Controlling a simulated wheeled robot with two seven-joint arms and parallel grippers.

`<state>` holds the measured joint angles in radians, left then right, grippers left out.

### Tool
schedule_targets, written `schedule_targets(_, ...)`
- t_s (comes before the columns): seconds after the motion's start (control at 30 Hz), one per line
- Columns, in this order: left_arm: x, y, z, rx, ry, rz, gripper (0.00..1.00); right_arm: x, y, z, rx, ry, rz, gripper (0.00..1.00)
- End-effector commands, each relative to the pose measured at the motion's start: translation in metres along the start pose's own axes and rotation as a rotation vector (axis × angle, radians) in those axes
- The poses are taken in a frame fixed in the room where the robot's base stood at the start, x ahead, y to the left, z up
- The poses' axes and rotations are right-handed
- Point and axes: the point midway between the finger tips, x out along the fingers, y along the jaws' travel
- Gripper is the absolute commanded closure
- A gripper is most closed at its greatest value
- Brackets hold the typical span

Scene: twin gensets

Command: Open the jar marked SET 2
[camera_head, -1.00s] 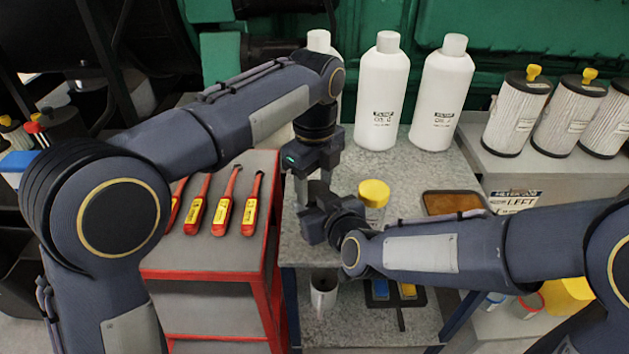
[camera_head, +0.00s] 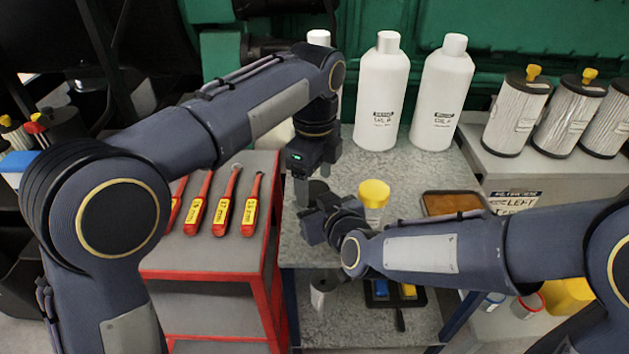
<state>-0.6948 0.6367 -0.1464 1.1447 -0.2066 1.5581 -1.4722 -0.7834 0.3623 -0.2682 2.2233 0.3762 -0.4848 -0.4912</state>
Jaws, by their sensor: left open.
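A small jar with a yellow lid (camera_head: 374,192) stands upright on the grey bench top, right of my grippers. I cannot read its label. A dark round top (camera_head: 318,188), perhaps the lid of a second jar, shows just right of my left gripper's fingers, mostly hidden. My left gripper (camera_head: 300,190) is open and points down beside this dark top; I cannot tell whether it touches it. My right gripper (camera_head: 312,228) is just below it in the picture, close to the left one. Its jaws are too hidden to read. No SET 2 marking is legible.
Two white bottles (camera_head: 382,95) (camera_head: 441,95) stand behind. A shallow brown tray (camera_head: 452,203) lies to the right. Several red-and-yellow tools (camera_head: 222,205) lie on the red-framed cart (camera_head: 205,249). Pleated filters (camera_head: 517,115) stand at right. A lower shelf (camera_head: 350,328) holds a small container and dark tray.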

Motion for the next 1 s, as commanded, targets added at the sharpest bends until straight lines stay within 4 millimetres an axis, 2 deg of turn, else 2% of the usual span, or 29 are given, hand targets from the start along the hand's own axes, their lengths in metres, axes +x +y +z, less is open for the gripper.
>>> schedule_targets(0.2,-0.029,-0.001,0.000,-0.001,0.000,-0.003,0.28,0.000,0.000,0.000,0.000,0.000,0.000,1.00)
schedule_targets(0.37,-0.036,0.000,0.000,0.005,0.001,0.000,0.30,0.000,0.000,0.000,0.000,0.000,0.000,1.00)
schedule_targets(0.77,-0.065,-0.001,-0.001,0.263,0.000,0.002,0.30,0.000,0.000,0.000,0.000,0.000,0.000,1.00)
schedule_targets(0.87,-0.066,0.000,0.001,0.288,0.000,0.001,0.30,0.000,0.000,0.000,0.000,0.000,0.000,1.00)
schedule_targets(1.0,-0.051,0.000,0.000,0.295,-0.001,0.003,0.30,0.000,0.000,0.000,0.000,0.000,0.000,1.00)
